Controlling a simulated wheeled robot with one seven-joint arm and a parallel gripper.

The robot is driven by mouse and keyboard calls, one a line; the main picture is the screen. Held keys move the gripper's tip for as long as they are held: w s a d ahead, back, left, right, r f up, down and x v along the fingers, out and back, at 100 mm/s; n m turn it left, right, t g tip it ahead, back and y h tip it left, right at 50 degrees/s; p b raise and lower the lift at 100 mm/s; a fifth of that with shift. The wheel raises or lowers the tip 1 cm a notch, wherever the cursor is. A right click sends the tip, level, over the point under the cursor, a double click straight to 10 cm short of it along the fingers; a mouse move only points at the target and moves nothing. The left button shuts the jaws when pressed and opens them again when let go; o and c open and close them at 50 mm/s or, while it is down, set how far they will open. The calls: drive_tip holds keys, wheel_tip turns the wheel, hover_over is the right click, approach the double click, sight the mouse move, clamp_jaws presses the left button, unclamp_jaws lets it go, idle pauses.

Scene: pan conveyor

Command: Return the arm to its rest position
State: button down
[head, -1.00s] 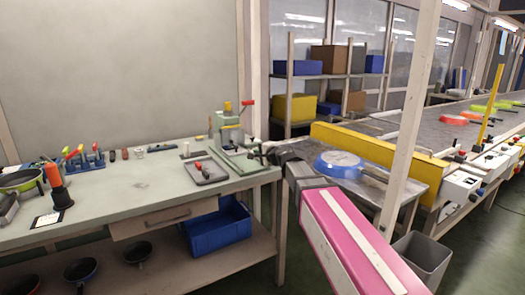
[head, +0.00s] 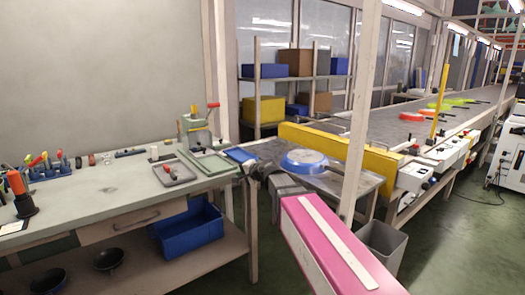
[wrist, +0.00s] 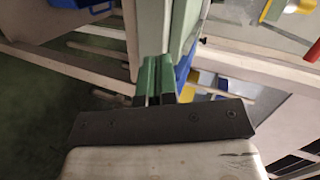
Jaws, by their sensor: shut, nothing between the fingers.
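My arm, pink with a white stripe, reaches from the lower right of the head view toward the right end of the workbench. My gripper (head: 249,166) is small and dark there, beside the bench's right corner. In the wrist view my gripper (wrist: 158,65) shows as two green-tinted fingers close together beyond a dark plate. It is shut and holds nothing. The blue pan (head: 304,160) lies on the metal table beyond my arm, apart from the gripper.
The workbench (head: 110,205) is at left, with a press (head: 198,132), a grey tray (head: 174,176) and a blue bin (head: 187,232) below. A white post (head: 358,120) stands close behind my arm. A grey waste bin (head: 384,245) and yellow barrier (head: 340,147) are at right.

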drive_tip(key=s+d+f+n+g+h, duration=0.3)
drive_tip(key=s+d+f+g+h, duration=0.1)
drive_tip(key=s+d+f, duration=0.7)
drive_tip(key=s+d+f+n+g+h, duration=0.3)
drive_tip(key=s+d+f+g+h, duration=0.2)
drive_tip(key=s+d+f, duration=0.6)
drive_tip(key=d+f+h, duration=0.1)
drive_tip(key=d+f, duration=0.3)
drive_tip(key=d, duration=0.2)
drive_tip(key=shift+d+n, duration=0.15)
drive_tip(key=shift+n, duration=0.15)
